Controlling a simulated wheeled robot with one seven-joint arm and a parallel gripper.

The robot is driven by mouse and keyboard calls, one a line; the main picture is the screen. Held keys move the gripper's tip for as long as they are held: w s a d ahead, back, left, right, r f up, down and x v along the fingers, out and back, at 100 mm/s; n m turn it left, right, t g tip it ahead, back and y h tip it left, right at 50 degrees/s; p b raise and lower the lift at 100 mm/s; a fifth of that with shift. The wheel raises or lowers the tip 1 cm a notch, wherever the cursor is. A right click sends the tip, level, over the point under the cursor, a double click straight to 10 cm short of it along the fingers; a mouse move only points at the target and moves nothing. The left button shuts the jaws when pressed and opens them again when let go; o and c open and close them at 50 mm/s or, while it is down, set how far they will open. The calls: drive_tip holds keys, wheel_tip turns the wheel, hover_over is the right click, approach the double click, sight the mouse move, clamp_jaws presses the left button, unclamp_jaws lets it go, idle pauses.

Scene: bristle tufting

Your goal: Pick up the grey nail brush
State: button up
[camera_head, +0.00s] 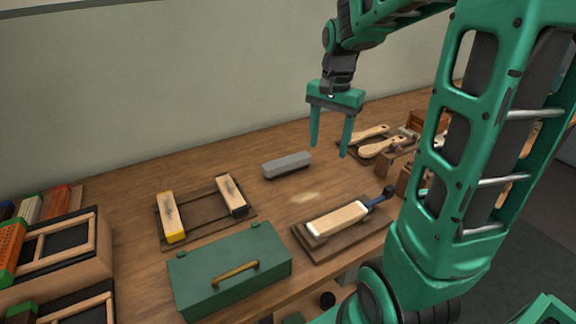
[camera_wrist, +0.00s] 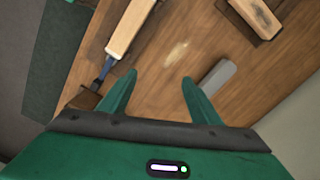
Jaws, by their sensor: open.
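The grey nail brush (camera_head: 287,165) lies on the wooden bench near its middle, a rounded grey block. In the wrist view the grey nail brush (camera_wrist: 218,76) shows just beyond the right-hand finger, partly covered by it. My gripper (camera_head: 330,150) is open and empty. In the head view it hangs above the bench, to the right of the brush and apart from it. In the wrist view my gripper (camera_wrist: 158,82) has its two green fingers spread, with bare bench between and beyond them.
A green toolbox (camera_head: 205,276) and a clamped wooden block (camera_head: 337,218) stand nearer the front. A dark tray (camera_head: 205,212) holds two brush blocks at left. Wooden-handled brushes (camera_head: 380,148) lie at right. Bench around the grey brush is clear; a wall (camera_head: 150,90) stands behind.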

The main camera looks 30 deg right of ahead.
drive_tip(key=w+f+m, duration=0.1)
drive_tip(key=w+f, duration=0.1)
drive_tip(key=w, duration=0.4)
drive_tip(key=w+a+f+m, duration=0.1)
drive_tip(key=w+f+m, duration=0.1)
drive_tip(key=w, duration=0.4)
drive_tip(key=w+f+m+y, duration=0.1)
drive_tip(key=w+f+m, duration=0.1)
drive_tip(key=w, duration=0.4)
drive_tip(key=shift+a+f, duration=0.4)
hover_over(287, 160)
drive_tip(key=f, duration=0.4)
drive_tip(key=shift+w+d+f, duration=0.2)
drive_tip(key=shift+w, duration=0.15)
drive_tip(key=shift+s+a+f, duration=0.1)
drive_tip(key=shift+s+f, duration=0.05)
drive_tip(key=shift+f, duration=1.3)
drive_tip(key=shift+s+a+f, duration=0.1)
drive_tip(key=shift+s+f, duration=0.05)
drive_tip(key=shift+f, duration=1.3)
drive_tip(key=c, duration=1.3)
